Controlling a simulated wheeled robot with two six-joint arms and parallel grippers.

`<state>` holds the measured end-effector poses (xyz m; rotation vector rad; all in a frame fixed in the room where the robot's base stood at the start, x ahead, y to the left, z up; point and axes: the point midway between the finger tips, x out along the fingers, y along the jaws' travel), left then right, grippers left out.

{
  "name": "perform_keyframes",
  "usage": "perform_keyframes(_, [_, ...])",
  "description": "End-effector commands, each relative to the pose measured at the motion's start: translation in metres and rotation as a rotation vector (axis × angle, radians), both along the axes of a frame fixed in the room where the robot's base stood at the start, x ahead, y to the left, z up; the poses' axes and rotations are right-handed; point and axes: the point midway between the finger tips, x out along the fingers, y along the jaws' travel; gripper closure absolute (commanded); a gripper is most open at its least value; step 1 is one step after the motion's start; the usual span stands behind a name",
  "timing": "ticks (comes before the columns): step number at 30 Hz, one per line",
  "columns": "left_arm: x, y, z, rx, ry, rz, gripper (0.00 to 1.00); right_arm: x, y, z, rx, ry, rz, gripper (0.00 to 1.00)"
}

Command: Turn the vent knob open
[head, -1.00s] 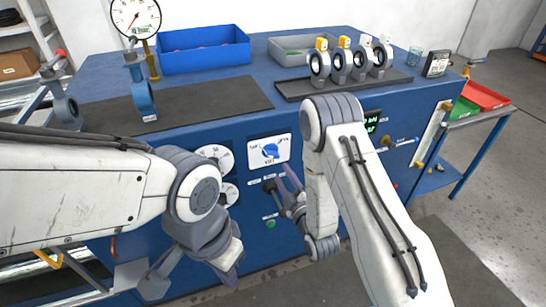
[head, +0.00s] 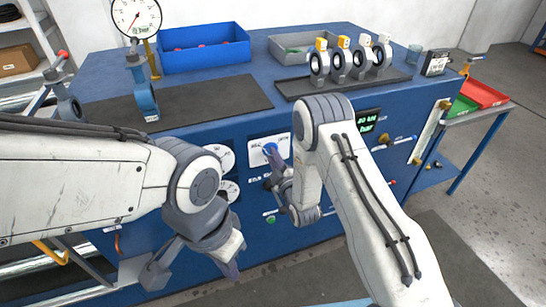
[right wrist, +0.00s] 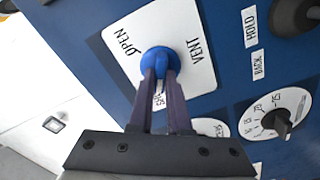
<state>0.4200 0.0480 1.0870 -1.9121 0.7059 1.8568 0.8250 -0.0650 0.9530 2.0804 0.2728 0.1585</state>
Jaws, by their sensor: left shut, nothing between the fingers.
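The blue vent knob (head: 271,150) sits on a white label plate on the front of the blue bench, mostly hidden by my right gripper (head: 268,165) in the head view. In the right wrist view the knob (right wrist: 160,60) has its grip bar between the two fingertips of my right gripper (right wrist: 161,76), with a finger against each side. The plate (right wrist: 195,25) reads OPEN and VENT; a third word is partly hidden behind the fingers, and the bar points toward it. My left gripper (head: 232,272) is shut and empty, low in front of the bench, apart from the knob.
Round dials (head: 226,157) sit left of the knob, and a green button (head: 270,219) below it. A black knob (right wrist: 290,15) and a white dial (right wrist: 276,118) are close by in the right wrist view. Valves (head: 340,62) and a blue bin (head: 205,50) stand on the bench top.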

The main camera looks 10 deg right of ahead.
Motion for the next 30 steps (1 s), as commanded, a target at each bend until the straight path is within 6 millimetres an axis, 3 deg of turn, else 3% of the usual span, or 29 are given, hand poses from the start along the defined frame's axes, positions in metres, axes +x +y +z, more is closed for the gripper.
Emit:
perform_keyframes(14, [0.000, 0.000, -0.007, 0.000, 0.000, 0.000, 1.00, -0.001, 0.000, -0.002, 0.057, 0.017, 0.001, 1.00])
perform_keyframes(30, [0.000, 0.000, -0.048, 0.000, 0.000, 0.000, 1.00, 0.000, -0.002, -0.002, 0.481, 0.129, 0.002, 1.00])
